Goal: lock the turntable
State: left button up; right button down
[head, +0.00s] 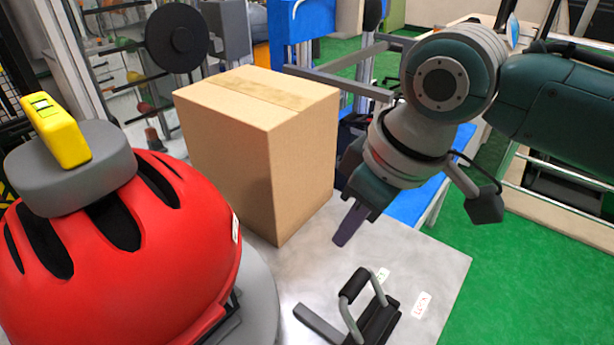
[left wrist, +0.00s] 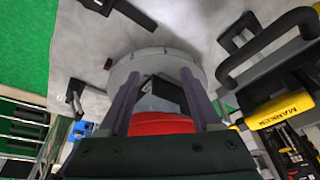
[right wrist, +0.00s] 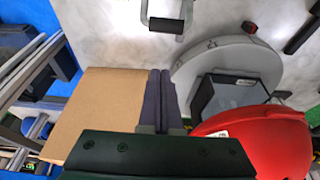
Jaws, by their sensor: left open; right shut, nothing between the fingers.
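The turntable is a grey round disc (head: 262,300) at the lower left in the head view, mostly hidden under a red helmet (head: 150,245). It also shows in the left wrist view (left wrist: 150,66) and the right wrist view (right wrist: 245,58).
A cardboard box (head: 265,140) stands left of my right gripper. A grey block (head: 70,165) with a yellow level (head: 57,130) sits on the helmet. A yellow marker case (left wrist: 280,108) shows in the left wrist view.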

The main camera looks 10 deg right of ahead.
notch_tip(320, 180, down, 8)
jog(key=b, duration=0.1)
jog(key=shift+s+d, duration=0.25)
dwell(0.4)
dwell(0.4)
